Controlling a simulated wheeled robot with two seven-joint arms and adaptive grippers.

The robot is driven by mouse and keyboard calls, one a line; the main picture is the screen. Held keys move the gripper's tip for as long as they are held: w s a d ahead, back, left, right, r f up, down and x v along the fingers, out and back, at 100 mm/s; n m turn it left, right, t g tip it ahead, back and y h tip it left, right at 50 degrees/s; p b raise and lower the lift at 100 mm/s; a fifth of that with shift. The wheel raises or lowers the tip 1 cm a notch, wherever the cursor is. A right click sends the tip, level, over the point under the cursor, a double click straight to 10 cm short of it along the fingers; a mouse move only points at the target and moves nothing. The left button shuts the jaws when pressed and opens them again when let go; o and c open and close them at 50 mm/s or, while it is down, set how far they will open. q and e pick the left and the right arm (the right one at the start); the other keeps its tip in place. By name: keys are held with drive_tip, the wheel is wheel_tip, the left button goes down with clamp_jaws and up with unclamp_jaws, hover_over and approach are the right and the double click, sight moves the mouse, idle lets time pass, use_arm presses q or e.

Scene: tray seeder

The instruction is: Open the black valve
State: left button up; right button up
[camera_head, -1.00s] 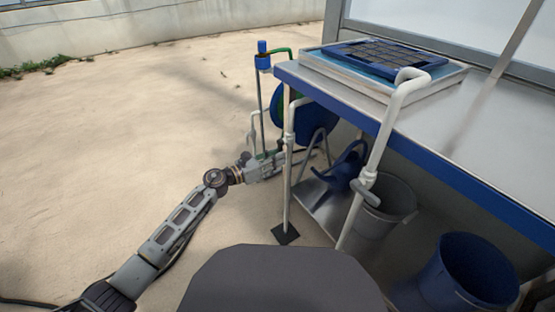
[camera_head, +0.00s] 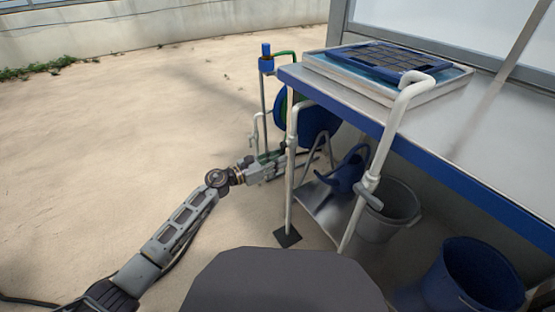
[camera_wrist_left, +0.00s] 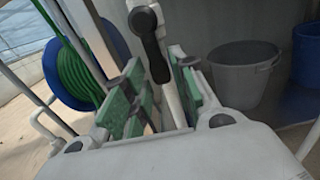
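The black valve (camera_wrist_left: 151,46) shows in the left wrist view as a dark lever on a white pipe (camera_wrist_left: 177,88). The lever hangs down, slightly tilted, in front of the gap between my left gripper's fingers. My left gripper (camera_wrist_left: 158,92) has green pads and is open, with the pads apart on either side of the lever's lower end and the pipe. I cannot tell whether either pad touches the lever. In the head view my left gripper (camera_head: 275,166) is beside the front table leg, where the black valve cannot be made out. My right gripper is out of view.
A blue-edged table (camera_head: 455,180) stands on the right with a seed tray on it. Below are a blue watering can (camera_head: 346,176), a grey bucket (camera_head: 400,222) and a blue bucket (camera_head: 440,290). A hose reel (camera_wrist_left: 92,62) stands behind. Open sandy ground lies left.

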use_arm(q)
drive_tip(key=shift+o, duration=0.7)
drive_tip(key=shift+s+a, duration=0.1)
drive_tip(key=v, duration=1.1)
drive_tip(key=shift+s+a, duration=0.2)
drive_tip(key=shift+a, duration=0.1)
drive_tip(key=shift+r, duration=0.1)
